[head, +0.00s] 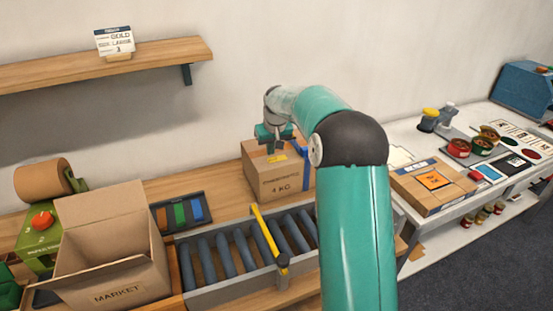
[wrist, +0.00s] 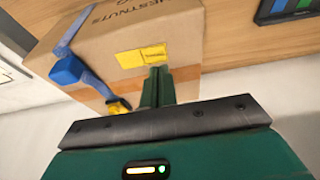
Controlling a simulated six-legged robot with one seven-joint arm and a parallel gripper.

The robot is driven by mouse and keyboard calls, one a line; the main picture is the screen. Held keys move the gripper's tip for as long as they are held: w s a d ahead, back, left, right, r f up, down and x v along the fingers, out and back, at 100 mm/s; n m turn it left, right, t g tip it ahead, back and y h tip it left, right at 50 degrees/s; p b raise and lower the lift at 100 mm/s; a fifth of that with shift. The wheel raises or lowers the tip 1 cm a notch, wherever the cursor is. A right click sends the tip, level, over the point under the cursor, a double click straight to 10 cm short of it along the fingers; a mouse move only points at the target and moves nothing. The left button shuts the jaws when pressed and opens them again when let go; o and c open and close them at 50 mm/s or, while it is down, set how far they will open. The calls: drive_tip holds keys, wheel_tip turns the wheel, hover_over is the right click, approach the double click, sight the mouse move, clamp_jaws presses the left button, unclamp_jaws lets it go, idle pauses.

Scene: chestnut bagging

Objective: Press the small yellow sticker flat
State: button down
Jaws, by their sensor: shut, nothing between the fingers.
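The small yellow sticker (wrist: 141,56) is on the cardboard box marked "chestnuts" (wrist: 193,40), near an edge of a face with printing. In the head view the sticker (head: 277,158) shows on the top of the box (head: 285,184), just below my gripper (head: 276,148). In the wrist view my gripper (wrist: 156,78) is shut and empty, its fingertips close to the sticker's lower right edge. I cannot tell whether they touch it. A blue strap-like piece (wrist: 72,62) and a small yellow piece (wrist: 118,105) show at the box's left side.
A roller conveyor (head: 235,255) with a yellow bar (head: 265,232) lies in front of the box. An open "market" carton (head: 110,245) stands at left beside a tray of coloured strips (head: 180,212). Another carton (head: 432,183) lies on the white table at right.

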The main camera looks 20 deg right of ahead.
sight(271, 161)
drive_tip(key=shift+r, duration=2.35)
